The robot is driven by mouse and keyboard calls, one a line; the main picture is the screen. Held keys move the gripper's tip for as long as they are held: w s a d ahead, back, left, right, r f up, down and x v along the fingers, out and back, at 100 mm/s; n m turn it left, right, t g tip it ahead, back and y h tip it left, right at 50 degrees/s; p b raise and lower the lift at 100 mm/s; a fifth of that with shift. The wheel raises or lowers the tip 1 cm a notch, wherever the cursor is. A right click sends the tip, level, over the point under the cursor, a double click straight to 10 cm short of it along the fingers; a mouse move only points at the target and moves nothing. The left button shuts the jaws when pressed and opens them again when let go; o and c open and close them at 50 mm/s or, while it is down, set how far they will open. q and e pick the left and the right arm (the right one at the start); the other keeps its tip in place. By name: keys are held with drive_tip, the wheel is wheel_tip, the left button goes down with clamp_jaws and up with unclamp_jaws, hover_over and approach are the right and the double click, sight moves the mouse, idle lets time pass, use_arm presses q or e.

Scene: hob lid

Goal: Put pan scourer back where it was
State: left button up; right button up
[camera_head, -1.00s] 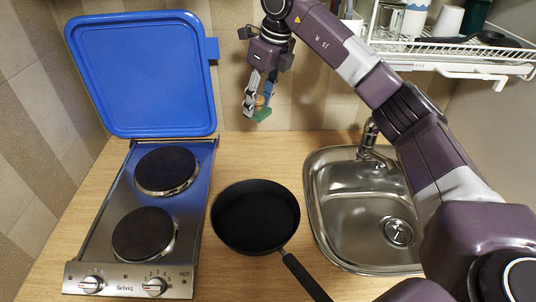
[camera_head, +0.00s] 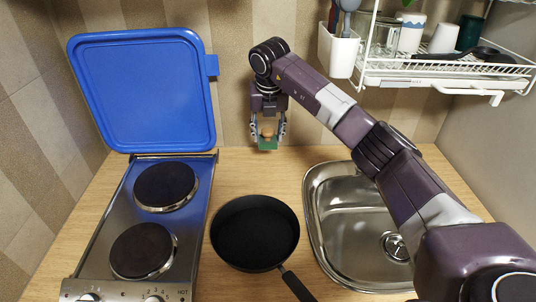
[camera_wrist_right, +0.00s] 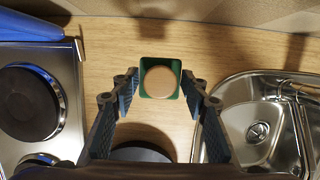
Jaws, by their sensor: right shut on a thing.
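The pan scourer is a green block (camera_head: 267,144) with a round tan knob on top. My right gripper (camera_head: 267,130) is shut on it and holds it above the back of the worktop, between the hob and the sink. In the right wrist view the scourer (camera_wrist_right: 160,80) sits between the fingertips (camera_wrist_right: 160,87), its green rim around the tan knob. Its underside is hidden, and I cannot tell exactly how high it hangs. My left gripper is not in view.
The hob (camera_head: 102,240) with its raised blue lid (camera_head: 143,90) stands left. A black frying pan (camera_head: 255,232) lies in front of the scourer. The sink (camera_head: 345,235) is right. A white dish rack (camera_head: 440,70) hangs above. Bare worktop (camera_head: 235,175) lies behind the pan.

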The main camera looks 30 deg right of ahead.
sight(268, 143)
wheel_tip(268, 143, down, 9)
drive_tip(key=shift+r+p, duration=0.2)
drive_tip(key=shift+p, duration=0.65)
drive_tip(key=shift+f, duration=0.1)
drive_tip(key=shift+f, duration=0.15)
drive_tip(key=o, duration=1.1)
drive_tip(key=shift+r, duration=0.2)
drive_tip(key=b+v, duration=0.2)
drive_tip(key=v, duration=0.9)
drive_tip(key=shift+s+r, duration=0.15)
drive_tip(key=shift+r, duration=0.4)
